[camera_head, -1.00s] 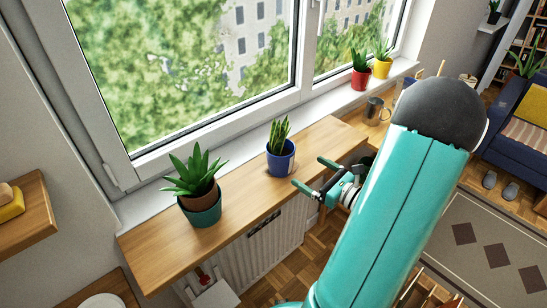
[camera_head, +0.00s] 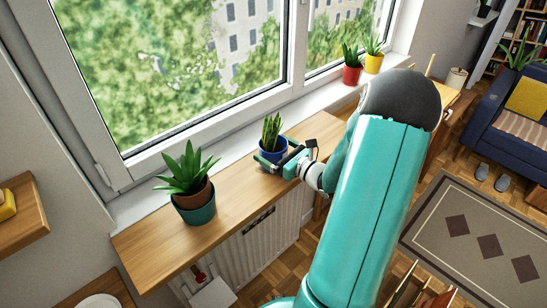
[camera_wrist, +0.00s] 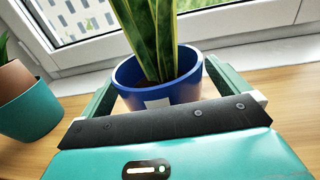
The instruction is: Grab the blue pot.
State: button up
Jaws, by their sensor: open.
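The blue pot (camera_head: 272,155) holds an upright snake plant and stands on the wooden shelf under the window. In the wrist view the blue pot (camera_wrist: 158,80) is upright, with a small pale label on its front. My gripper (camera_head: 271,157) is open around the pot, with one finger on each side. In the wrist view my gripper (camera_wrist: 158,85) shows a finger left and right of the pot. I cannot tell whether either finger touches it. The pot's lower part is hidden behind my gripper.
A teal pot (camera_head: 196,213) with a terracotta inner pot and spiky plant stands to the left on the same wooden shelf (camera_head: 160,245). A red pot (camera_head: 352,75) and a yellow pot (camera_head: 373,64) stand on the windowsill at the back right. The window is behind.

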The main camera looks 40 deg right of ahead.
jog(key=shift+w, duration=0.4)
jog(key=c, duration=1.3)
jog(key=shift+r, duration=0.15)
